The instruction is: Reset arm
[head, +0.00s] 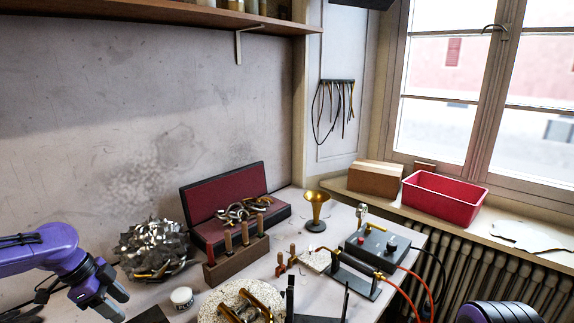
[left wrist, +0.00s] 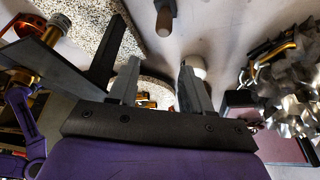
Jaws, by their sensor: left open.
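My left gripper (head: 112,296) is at the lower left in the head view, in front of the crumpled silvery metal heap (head: 152,246). In the left wrist view its two fingers (left wrist: 160,84) stand apart, with nothing seen held between them. A small white jar (head: 182,297) stands on the table to the right of the gripper. A purple part of my right arm (head: 497,314) shows at the bottom right of the head view, and its gripper is out of the picture.
A wooden tool block (head: 237,262) and an open red-lined case (head: 226,196) stand behind. A speckled slab (head: 213,301) carries brass parts. A brass bell (head: 316,209), a control box (head: 377,244) with cables and a red bin (head: 443,197) are to the right.

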